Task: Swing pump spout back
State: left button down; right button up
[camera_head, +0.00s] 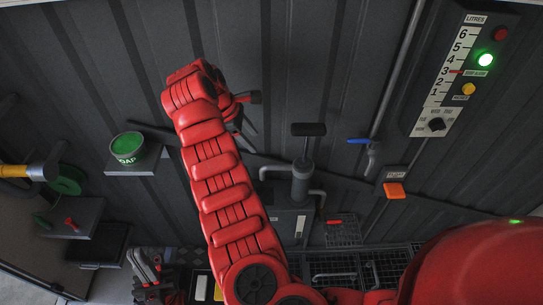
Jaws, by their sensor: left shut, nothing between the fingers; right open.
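The grey hand pump (301,185) stands upright near the middle, with a black T-handle (309,130) on top. Its curved spout (275,170) sticks out to the left and bends down at its end. My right gripper (251,114) is open and empty, up and to the left of the pump, apart from the spout. My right arm crosses the middle of the view and hides part of the wall. My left gripper (148,268) is shut and empty at the lower left, far from the pump.
A green soap tin (127,148) stands on a small shelf at left. A blue-handled tap (370,150) and an orange block (394,190) are to the pump's right. A litres gauge panel (450,75) shows a green light. Wire baskets (343,232) sit below.

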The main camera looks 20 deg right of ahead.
aim_at(276, 166)
jog(key=p+x, duration=0.2)
jog(key=x, duration=1.4)
jog(key=shift+d+f, duration=0.1)
jog(key=shift+f, duration=0.15)
grip_shut()
dwell(0.7)
